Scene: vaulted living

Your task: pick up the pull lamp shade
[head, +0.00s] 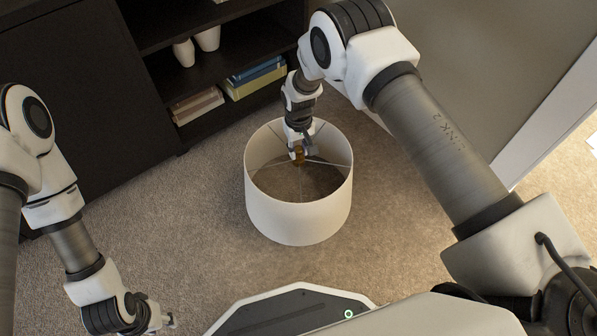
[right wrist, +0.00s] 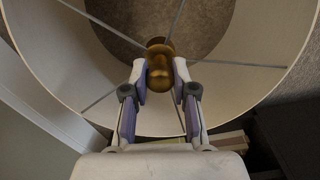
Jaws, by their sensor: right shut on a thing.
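The lamp shade (head: 298,215) is a white, open-topped drum on or just above the carpet in front of the dark shelf unit; I cannot tell whether it touches the floor. Thin metal spokes run from its rim to a brass knob (right wrist: 160,65) at its centre. My right gripper (head: 299,155) reaches down into the shade from above. In the right wrist view its two fingers (right wrist: 160,80) are shut on the brass knob from both sides. My left gripper (head: 168,322) is at the bottom left, apart from the shade; its jaws are too small and side-on to judge.
A dark shelf unit (head: 80,90) stands behind the shade, with books (head: 255,78) and white vases (head: 208,38) on its shelves. A pale wall panel (head: 480,70) is at the right. Carpet (head: 205,220) is clear to the left of the shade.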

